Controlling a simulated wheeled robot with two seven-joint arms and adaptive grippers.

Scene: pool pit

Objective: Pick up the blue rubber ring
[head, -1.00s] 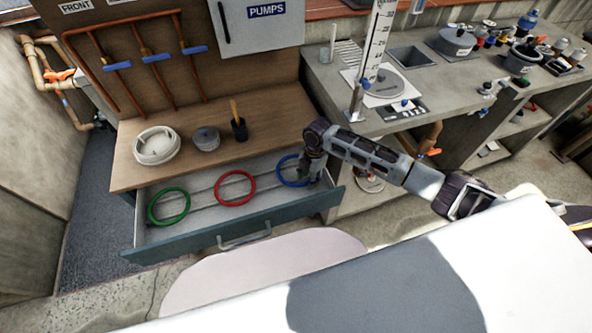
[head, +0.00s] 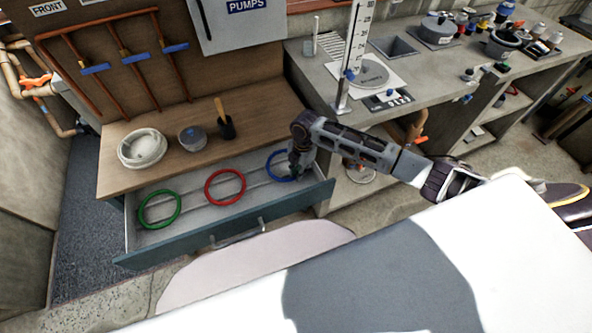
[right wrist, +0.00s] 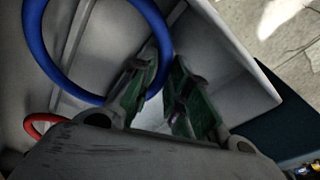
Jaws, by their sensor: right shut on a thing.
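The blue rubber ring (head: 268,170) is at the right end of the open drawer (head: 185,243), partly hidden by my right gripper (head: 297,172). In the right wrist view the blue ring (right wrist: 36,55) is large at the upper left, and its near side runs down to the fingers of my right gripper (right wrist: 163,103). That gripper is shut on the ring's rim, pointing down inside the drawer. I cannot tell whether the ring is clear of the drawer bottom. My left gripper is not in view.
A red ring (head: 207,188) and a green ring (head: 141,210) lie in the drawer to the left. The drawer walls stand close around the gripper.

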